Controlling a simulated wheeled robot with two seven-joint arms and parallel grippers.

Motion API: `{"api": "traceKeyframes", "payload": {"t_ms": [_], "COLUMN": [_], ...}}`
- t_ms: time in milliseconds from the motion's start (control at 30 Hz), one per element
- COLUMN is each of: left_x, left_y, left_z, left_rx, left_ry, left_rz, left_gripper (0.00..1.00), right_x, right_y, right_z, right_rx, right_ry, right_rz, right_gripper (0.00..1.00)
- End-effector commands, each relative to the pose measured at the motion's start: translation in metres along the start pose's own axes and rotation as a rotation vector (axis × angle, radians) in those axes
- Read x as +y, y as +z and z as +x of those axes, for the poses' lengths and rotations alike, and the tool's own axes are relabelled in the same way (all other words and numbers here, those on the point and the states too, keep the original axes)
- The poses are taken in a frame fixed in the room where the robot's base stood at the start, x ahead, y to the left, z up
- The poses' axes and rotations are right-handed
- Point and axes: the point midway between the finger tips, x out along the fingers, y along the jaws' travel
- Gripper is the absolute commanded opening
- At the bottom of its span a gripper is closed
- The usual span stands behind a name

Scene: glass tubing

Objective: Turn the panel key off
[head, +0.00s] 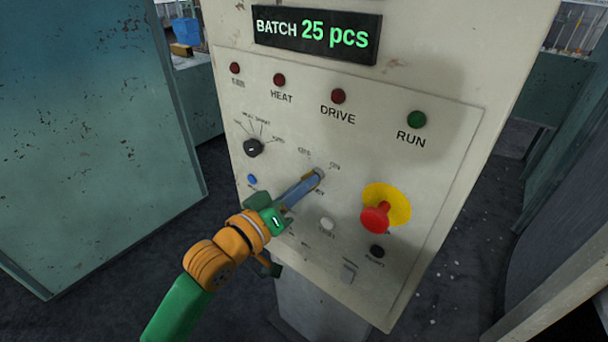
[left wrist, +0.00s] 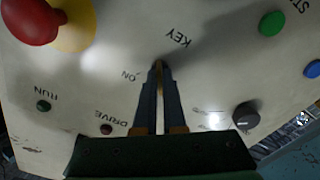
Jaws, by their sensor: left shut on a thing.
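The panel key (left wrist: 158,72) is a thin brass-coloured piece seen between my left gripper's fingers in the left wrist view. My left gripper (head: 316,178) has its blue-grey fingers closed on it at the panel face; the fingertips also show in the left wrist view (left wrist: 159,68). The key switch is mostly hidden behind the fingertips. The pale panel (head: 290,125) carries two small labels above the switch; the right one reads ON in the left wrist view, where the panel appears upside down. The fingers hide much of the switch, so I cannot tell the key's turn position. My right gripper is out of view.
A red mushroom button (head: 375,219) on a yellow disc stands out right of the key. A black selector knob (head: 253,148) and a blue button (head: 252,179) are left. White (head: 327,224) and black (head: 377,251) buttons sit below. A teal cabinet (head: 90,130) stands left.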

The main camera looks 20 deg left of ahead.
Motion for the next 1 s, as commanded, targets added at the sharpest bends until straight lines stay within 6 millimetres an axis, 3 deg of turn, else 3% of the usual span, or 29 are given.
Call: {"api": "traceKeyframes", "payload": {"t_ms": [300,967,1000], "left_x": [0.002,0.001,0.001], "left_y": [-0.003,-0.003,-0.003], "left_z": [0.0,0.0,0.0], "left_rx": [0.005,0.007,0.007], "left_ry": [0.003,0.006,0.005], "left_rz": [-0.146,-0.194,-0.194], "left_gripper": [0.0,0.0,0.15], "right_x": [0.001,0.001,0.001], "right_y": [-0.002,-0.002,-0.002], "right_z": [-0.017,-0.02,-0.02], "right_rx": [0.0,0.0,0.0], "right_ry": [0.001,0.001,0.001], "right_rz": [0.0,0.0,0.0], "right_gripper": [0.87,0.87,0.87]}}
